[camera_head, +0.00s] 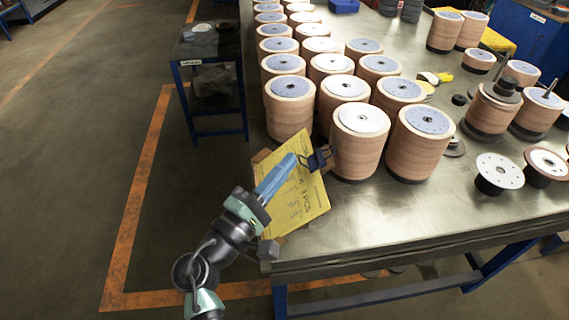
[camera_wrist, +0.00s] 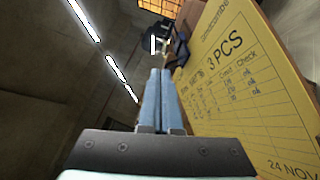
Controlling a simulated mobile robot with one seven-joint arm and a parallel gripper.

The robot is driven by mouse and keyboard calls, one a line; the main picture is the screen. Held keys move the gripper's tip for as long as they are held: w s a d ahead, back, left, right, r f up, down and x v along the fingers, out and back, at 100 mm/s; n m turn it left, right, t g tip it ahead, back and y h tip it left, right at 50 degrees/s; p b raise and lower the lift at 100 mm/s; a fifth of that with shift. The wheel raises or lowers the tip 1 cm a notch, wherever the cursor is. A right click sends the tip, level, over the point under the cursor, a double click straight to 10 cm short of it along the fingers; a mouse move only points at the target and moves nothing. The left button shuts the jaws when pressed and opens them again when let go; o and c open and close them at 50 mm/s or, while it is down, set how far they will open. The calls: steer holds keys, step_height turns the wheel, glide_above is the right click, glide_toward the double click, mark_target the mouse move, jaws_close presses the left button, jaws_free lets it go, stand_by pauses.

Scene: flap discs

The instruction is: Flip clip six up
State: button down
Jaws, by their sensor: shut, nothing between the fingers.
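A yellow card (camera_head: 300,201) with handwriting leans at the table's left front corner. A dark binder clip (camera_head: 319,160) grips its upper right edge, close to a stack of discs. In the wrist view the yellow card (camera_wrist: 245,75) fills the right side, and a dark clip (camera_wrist: 181,47) shows small beyond the fingertips. My gripper (camera_head: 290,160) has its blue fingers together, empty, in front of the card's upper part and pointing toward the clip. The fingers (camera_wrist: 160,75) look closed in the wrist view too. I cannot read any number on the clip.
Several tall stacks of brown flap discs (camera_head: 358,145) stand in rows behind the card on the metal table (camera_head: 370,220). Loose disc parts (camera_head: 498,172) lie to the right. A small blue-legged side table (camera_head: 210,95) stands at the left, with open floor in front.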

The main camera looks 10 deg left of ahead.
mark_target(311, 171)
steer(key=shift+r+m+g+p, duration=0.5)
steer(key=shift+r+p, duration=0.2)
steer(key=shift+p, duration=0.3)
steer(key=shift+d+r+m+g+y+p, duration=0.2)
steer(key=shift+r+m+g+y+p, duration=0.7)
steer(key=shift+p, duration=0.75)
steer(key=shift+w+d+r+m+g+y+p, duration=0.1)
steer(key=shift+d+r+m+g+y+p, duration=0.45)
steer(key=shift+p, duration=1.1)
steer(key=shift+w+d+r+m+g+y+p, duration=0.1)
steer(key=shift+r+m+g+y+p, duration=0.35)
steer(key=shift+p, duration=1.15)
steer(key=m+p, duration=0.1)
steer(key=p, duration=0.1)
steer(key=d+r+m+g+y+p, duration=0.1)
steer(key=p, duration=0.2)
steer(key=shift+w+d+g, duration=0.2)
steer(key=shift+d+g, duration=0.05)
steer(key=shift+g, duration=0.05)
steer(key=shift+w+d+r+m+g+y+p, duration=0.1)
steer(key=shift+d+r+m+g+y+p, duration=0.2)
steer(key=shift+y+p, duration=0.4)
steer(key=shift+w+d+f+m+g+y+p, duration=0.1)
steer(key=shift+d+m+y+p, duration=0.3)
steer(key=shift+p, duration=0.6)
steer(key=shift+r, duration=0.1)
steer(key=shift+r+p, duration=0.75)
steer(key=shift+p, duration=0.2)
